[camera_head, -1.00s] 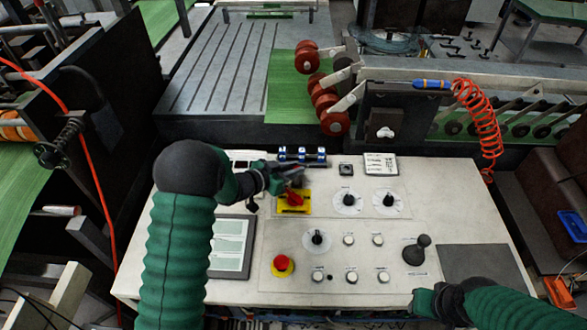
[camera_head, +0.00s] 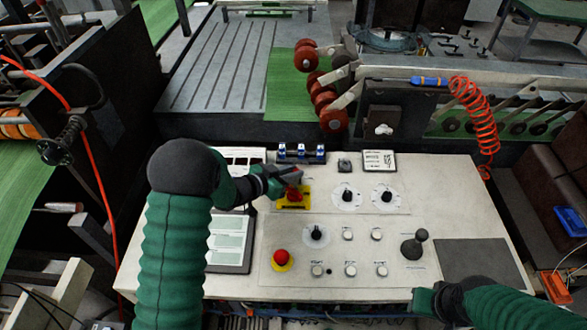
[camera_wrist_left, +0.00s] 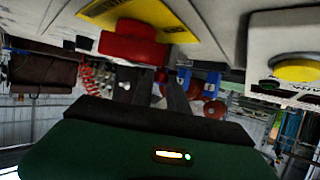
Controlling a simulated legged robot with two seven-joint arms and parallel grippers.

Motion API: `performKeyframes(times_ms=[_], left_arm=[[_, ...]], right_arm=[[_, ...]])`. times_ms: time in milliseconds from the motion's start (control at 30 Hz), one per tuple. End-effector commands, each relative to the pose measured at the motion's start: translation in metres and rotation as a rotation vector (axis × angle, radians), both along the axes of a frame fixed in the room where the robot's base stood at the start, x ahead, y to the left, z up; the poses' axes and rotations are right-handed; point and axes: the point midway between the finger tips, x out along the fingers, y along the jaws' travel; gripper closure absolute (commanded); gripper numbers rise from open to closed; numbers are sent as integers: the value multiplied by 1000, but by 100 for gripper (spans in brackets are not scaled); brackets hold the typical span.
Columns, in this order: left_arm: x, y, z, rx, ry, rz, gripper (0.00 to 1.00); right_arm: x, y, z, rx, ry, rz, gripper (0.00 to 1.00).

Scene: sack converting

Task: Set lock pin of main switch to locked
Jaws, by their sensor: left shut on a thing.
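The main switch (camera_head: 294,200) is a red handle on a yellow plate, left of the middle of the light control panel. My left gripper (camera_head: 291,179) is at the far side of the red handle and covers part of it. In the left wrist view the red handle (camera_wrist_left: 132,48) is close at the dark fingertips (camera_wrist_left: 150,88), with the yellow plate (camera_wrist_left: 140,14) behind it. The gripper is shut on the red handle's part of the switch. I cannot make out a separate lock pin. My right gripper (camera_head: 424,301) is at the panel's front edge, its fingers unclear.
A red emergency button (camera_head: 281,258) stands in front of the switch. Blue-and-white parts (camera_head: 301,153) stand behind it. Black rotary knobs (camera_head: 346,195) and a joystick (camera_head: 414,247) are to the right. A dark pad (camera_head: 480,262) lies at the right.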

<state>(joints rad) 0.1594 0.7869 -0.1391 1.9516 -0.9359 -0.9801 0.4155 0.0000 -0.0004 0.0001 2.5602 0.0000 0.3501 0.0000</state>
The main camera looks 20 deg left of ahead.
Motion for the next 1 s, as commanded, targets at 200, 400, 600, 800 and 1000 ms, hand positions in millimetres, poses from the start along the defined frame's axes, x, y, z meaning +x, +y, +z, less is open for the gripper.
performKeyframes(times_ms=[200, 400, 600, 800, 1000], left_arm=[[-4, 0, -4, 1, 10, -5, 100], [-3, -2, -3, 0, 7, -6, 59], [-2, -2, -2, -1, 5, -6, 59], [-9, 4, 2, -1, 4, -3, 59], [-48, 26, 20, -2, 2, -1, 59]], right_arm=[[0, 0, 0, 0, 0, 0, 67], [0, 0, 0, 0, 0, 0, 67], [0, 0, 0, 0, 0, 0, 67], [0, 0, -1, 0, 0, 0, 67], [0, 0, -5, 0, 0, 0, 67]])
